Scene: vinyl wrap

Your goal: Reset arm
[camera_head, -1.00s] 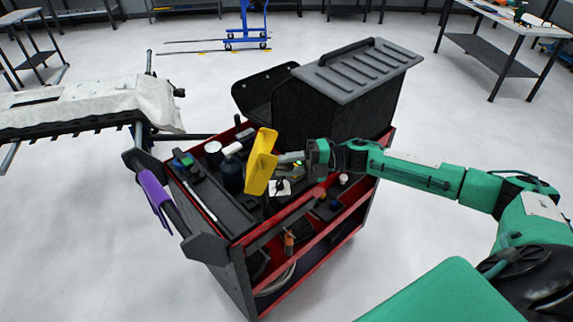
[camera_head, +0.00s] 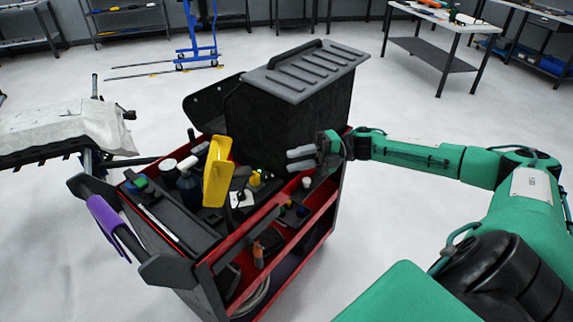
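My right gripper (camera_head: 297,160) reaches in from the right over the tool cart (camera_head: 206,268). Its two grey fingers point left with a gap between them, and nothing shows in the gap. A yellow flat piece (camera_head: 217,172) stands upright in the cart's top, left of the fingers and apart from them. My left gripper is not in view.
The cart carries a large black box with a ridged grey lid (camera_head: 305,68), plus bottles and small tools. A purple item (camera_head: 112,224) hangs at its left handle. A covered stand (camera_head: 65,130) is at left. Tables (camera_head: 450,30) stand behind; the floor between is clear.

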